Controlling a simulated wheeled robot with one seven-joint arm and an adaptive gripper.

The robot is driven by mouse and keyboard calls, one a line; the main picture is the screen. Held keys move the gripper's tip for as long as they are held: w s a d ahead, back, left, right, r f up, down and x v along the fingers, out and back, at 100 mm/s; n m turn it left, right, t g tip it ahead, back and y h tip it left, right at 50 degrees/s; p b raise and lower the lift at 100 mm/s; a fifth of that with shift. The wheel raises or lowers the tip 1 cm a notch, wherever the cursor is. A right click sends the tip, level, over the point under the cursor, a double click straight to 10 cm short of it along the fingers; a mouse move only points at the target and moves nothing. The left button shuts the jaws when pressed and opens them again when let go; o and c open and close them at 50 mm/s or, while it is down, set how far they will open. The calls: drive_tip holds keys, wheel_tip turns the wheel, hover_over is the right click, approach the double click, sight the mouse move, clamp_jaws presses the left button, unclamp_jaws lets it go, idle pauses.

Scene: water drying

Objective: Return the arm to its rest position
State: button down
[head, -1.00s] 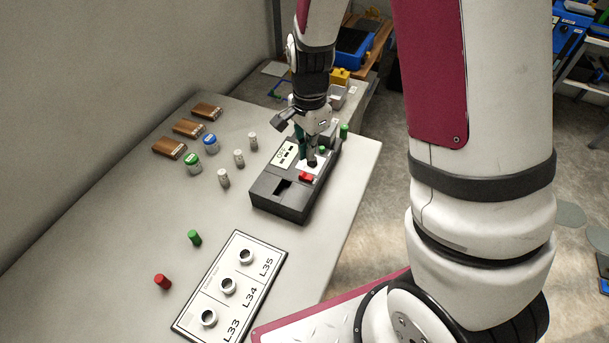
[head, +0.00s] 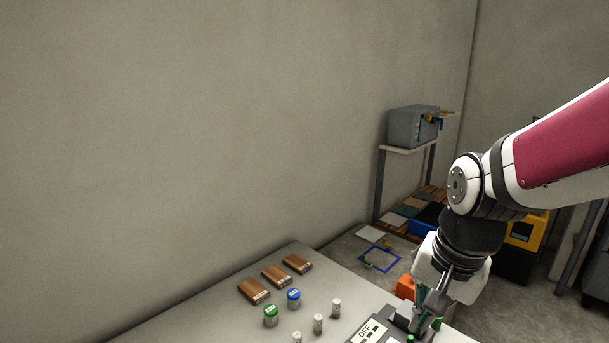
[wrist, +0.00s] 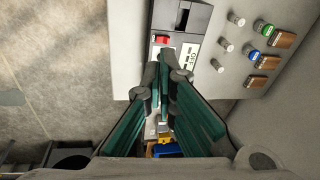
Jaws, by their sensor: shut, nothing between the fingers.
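My arm reaches in from the right of the head view. My gripper (head: 424,318) is low in that view, over or beside the dark device with an OFF label (head: 368,332), which the lower edge cuts off. In the wrist view my gripper (wrist: 163,86) shows two green-padded fingers, shut and empty. The device (wrist: 183,17) lies beyond the fingertips there, with a red part (wrist: 161,41) on its top. The gap between fingertips and device cannot be judged.
Brown wallets or blocks (head: 275,276), a green-lidded jar (head: 270,316), a blue-lidded jar (head: 293,299) and small grey cylinders (head: 318,323) stand on the table (head: 205,315). A grey box (head: 413,126) sits on a shelf behind. The wall is at left.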

drive_tip(key=s+r+n+t, duration=0.1)
drive_tip(key=s+r+n, duration=0.2)
drive_tip(key=s, duration=0.3)
drive_tip(key=s+d+r+n+t, duration=0.1)
drive_tip(key=s+r+n, duration=0.3)
drive_tip(key=s, duration=0.3)
drive_tip(key=shift+n+h, duration=0.3)
drive_tip(key=shift+w+r, duration=0.1)
